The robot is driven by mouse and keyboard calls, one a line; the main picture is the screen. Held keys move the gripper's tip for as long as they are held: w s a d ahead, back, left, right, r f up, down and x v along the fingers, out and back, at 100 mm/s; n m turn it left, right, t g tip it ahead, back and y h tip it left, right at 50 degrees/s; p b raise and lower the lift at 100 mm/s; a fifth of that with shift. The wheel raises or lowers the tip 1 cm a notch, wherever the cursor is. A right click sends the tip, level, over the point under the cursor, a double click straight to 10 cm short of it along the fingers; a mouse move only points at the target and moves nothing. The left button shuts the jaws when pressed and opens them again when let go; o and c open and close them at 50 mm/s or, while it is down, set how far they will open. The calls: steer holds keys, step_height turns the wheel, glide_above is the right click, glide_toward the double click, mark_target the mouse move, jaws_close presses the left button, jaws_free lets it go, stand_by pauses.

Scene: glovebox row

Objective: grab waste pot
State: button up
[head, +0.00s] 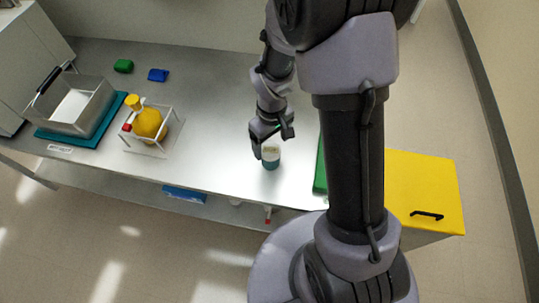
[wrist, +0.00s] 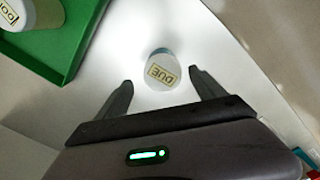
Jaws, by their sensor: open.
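A small pot (head: 271,158) with a white lid and a blue-green body stands upright near the front edge of the metal bench. In the wrist view its pale lid (wrist: 162,68) carries a label reading "DUE". My gripper (head: 273,142) is above and beside it, pointing down. In the wrist view my gripper (wrist: 160,79) is open, with the pot showing between and just past the fingertips. It holds nothing. I cannot tell how far the fingertips are above the lid. No label reading "waste" shows.
A green tray (wrist: 82,22) holds another labelled pot (wrist: 32,12); my arm mostly hides this tray in the head view. A yellow-topped bin (head: 420,185) stands right. A wire basket (head: 75,104), yellow flask (head: 147,122) and small green (head: 123,66) and blue (head: 158,75) items lie left.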

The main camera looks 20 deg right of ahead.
mark_target(271, 155)
step_height(271, 155, down, 6)
steer(key=b, duration=0.3)
steer(key=shift+s+a+f, duration=0.15)
steer(key=shift+f, duration=0.1)
steer(key=shift+r, duration=0.1)
steer(key=shift+c, duration=0.9)
steer(key=c, duration=1.4)
